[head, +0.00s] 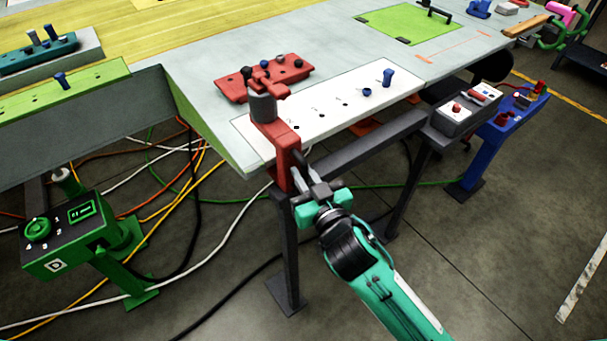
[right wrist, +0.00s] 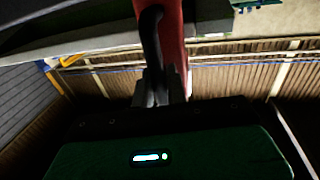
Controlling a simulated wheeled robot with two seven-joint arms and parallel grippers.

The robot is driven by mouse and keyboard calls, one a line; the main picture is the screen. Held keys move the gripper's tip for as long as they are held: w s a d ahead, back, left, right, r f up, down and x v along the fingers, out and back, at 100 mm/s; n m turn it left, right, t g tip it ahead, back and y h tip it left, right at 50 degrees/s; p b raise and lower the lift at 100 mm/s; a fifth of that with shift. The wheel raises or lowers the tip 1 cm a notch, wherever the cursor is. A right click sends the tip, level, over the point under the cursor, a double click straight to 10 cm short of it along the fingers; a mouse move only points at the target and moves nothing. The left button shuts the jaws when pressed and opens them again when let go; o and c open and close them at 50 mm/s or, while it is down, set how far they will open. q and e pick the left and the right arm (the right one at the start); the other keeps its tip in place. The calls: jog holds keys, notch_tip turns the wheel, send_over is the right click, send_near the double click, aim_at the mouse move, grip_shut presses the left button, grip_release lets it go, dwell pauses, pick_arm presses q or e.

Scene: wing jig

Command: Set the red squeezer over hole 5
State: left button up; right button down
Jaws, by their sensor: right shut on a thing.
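The red squeezer (head: 284,143), a C-shaped red tool with a dark grey cylinder, stands upright at the near left end of the white strip (head: 330,113). Its upper part is over the strip and its lower part hangs past the front edge. I cannot tell whether it touches the strip. My right gripper (head: 305,172) is shut on the squeezer's dark handle. The red body and dark handle also show in the right wrist view (right wrist: 172,45). Small dark holes with tiny marks run along the strip; the numbers are too small to read, and the squeezer hides some of the strip. My left gripper is not in view.
A red holder (head: 298,74) with dark knobs lies just behind the squeezer. Blue pins (head: 388,77) stand at the strip's right part. A dark rail (head: 385,137) and a grey control box (head: 465,110) are in front. A green control box (head: 70,235) stands lower left.

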jog(key=w+d+p, duration=0.1)
jog(key=w+d, duration=0.8)
jog(key=d, duration=0.4)
jog(key=w+d+p, duration=0.1)
jog(key=w+d, duration=0.9)
jog(key=d, duration=0.3)
jog(key=shift+d, duration=0.15)
jog(key=c, duration=1.5)
grip_release()
jog(key=b+v, duration=0.3)
jog(key=v, duration=1)
jog(key=shift+s, duration=0.35)
